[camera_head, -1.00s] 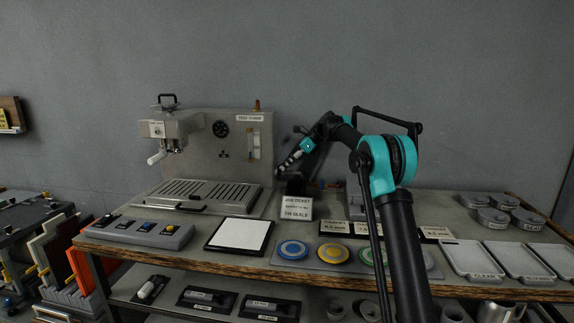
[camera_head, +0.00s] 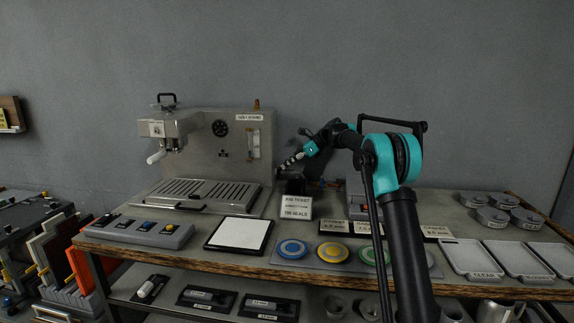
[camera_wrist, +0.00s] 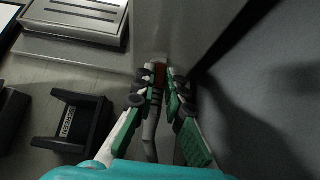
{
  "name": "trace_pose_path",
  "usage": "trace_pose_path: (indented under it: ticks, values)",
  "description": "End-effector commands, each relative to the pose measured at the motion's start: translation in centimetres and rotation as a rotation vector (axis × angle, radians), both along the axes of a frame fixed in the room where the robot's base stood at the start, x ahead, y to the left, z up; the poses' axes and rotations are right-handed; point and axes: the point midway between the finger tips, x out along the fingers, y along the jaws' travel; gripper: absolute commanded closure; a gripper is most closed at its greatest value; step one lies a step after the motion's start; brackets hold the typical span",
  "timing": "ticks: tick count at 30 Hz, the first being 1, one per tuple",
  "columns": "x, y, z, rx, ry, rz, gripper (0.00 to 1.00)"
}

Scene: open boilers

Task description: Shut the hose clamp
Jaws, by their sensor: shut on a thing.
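My gripper (camera_head: 284,167) is beside the right side of the grey machine (camera_head: 185,150), close to the back wall. A pale grey hose-like tube (camera_wrist: 150,130) runs between the fingers toward the camera. The fingers cover most of the clamp, so I cannot tell its position. In the head view the clamp is too small and dark to make out.
A black stand with a label (camera_wrist: 70,122) is left of my gripper in the wrist view. A white job ticket card (camera_head: 296,207) stands in front of my gripper. The wall is close on the right in the wrist view. Coloured discs (camera_head: 333,252) lie along the bench front.

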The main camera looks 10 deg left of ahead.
Motion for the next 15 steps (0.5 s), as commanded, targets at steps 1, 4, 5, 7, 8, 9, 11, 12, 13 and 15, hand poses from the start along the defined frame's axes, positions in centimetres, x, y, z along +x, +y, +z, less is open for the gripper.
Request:
trace_pose_path:
  ticks: [1, 4, 5, 7, 8, 9, 11, 12, 13, 15]
  values:
    - [0.0, -0.01, -0.04, -0.001, 0.0, 0.0, 1.0]
    - [0.0, -0.02, -0.04, -0.001, 0.0, 0.0, 0.8]
    - [0.0, -0.02, -0.04, -0.001, 0.0, 0.0, 0.77]
    - [0.0, -0.01, -0.03, -0.001, 0.0, 0.0, 0.68]
    - [0.0, 0.0, -0.02, -0.001, 0.0, 0.0, 0.67]
    - [0.0, 0.0, -0.02, -0.001, 0.0, 0.0, 0.67]
    - [0.0, 0.0, -0.01, -0.001, 0.0, 0.0, 0.67]
    - [0.0, 0.0, -0.01, -0.001, 0.0, 0.0, 0.67]
    - [0.0, -0.01, -0.01, -0.001, 0.0, 0.0, 0.67]
    - [0.0, -0.02, 0.0, -0.001, 0.0, 0.0, 0.67]
